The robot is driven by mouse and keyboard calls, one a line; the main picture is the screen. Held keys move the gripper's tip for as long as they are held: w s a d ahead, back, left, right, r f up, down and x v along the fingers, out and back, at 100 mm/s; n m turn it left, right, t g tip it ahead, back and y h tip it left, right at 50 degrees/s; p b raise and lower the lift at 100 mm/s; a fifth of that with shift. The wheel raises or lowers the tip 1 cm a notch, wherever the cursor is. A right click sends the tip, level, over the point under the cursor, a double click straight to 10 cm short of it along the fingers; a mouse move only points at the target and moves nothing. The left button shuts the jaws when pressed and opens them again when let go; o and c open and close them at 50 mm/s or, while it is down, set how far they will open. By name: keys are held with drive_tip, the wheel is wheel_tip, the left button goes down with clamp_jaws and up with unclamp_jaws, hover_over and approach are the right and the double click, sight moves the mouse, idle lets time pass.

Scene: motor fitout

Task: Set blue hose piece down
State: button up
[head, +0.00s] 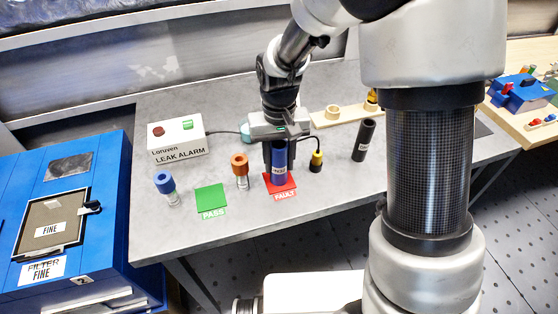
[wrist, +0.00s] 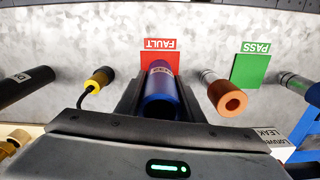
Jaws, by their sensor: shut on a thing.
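The blue hose piece (head: 279,165) is upright between the fingers of my gripper (head: 279,148), which is shut on it. It is over the red FAULT card (head: 281,188) on the grey table. In the wrist view the blue hose piece (wrist: 161,92) sits between the two dark fingers (wrist: 160,100), with the red FAULT card (wrist: 160,60) beyond it. I cannot tell whether its lower end touches the card.
A green PASS card (head: 211,198) lies to the left. An orange-topped piece (head: 240,170) and a blue-topped piece (head: 166,188) stand near it. A yellow-topped piece with a cable (head: 317,160) and a black hose (head: 363,141) stand to the right. The leak alarm box (head: 178,141) is behind.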

drive_tip(key=shift+f, duration=0.15)
drive_tip(key=o, duration=1.1)
wheel_tip(320, 180, up, 11)
drive_tip(key=p, duration=0.2)
drive_tip(key=shift+s+d+r+m+t, duration=0.3)
drive_tip(key=shift+s+d+r+t, duration=0.65)
drive_tip(key=shift+s+d+r, duration=1.45)
drive_tip(key=shift+s+d+r+m+t, duration=0.3)
drive_tip(key=shift+s+d+r+t, duration=0.6)
drive_tip(key=shift+s+d+r, duration=1.5)
drive_tip(key=shift+s+d+r+m+t, duration=0.3)
drive_tip(key=shift+s+d+r+t, duration=0.85)
drive_tip(key=shift+s, duration=2.3)
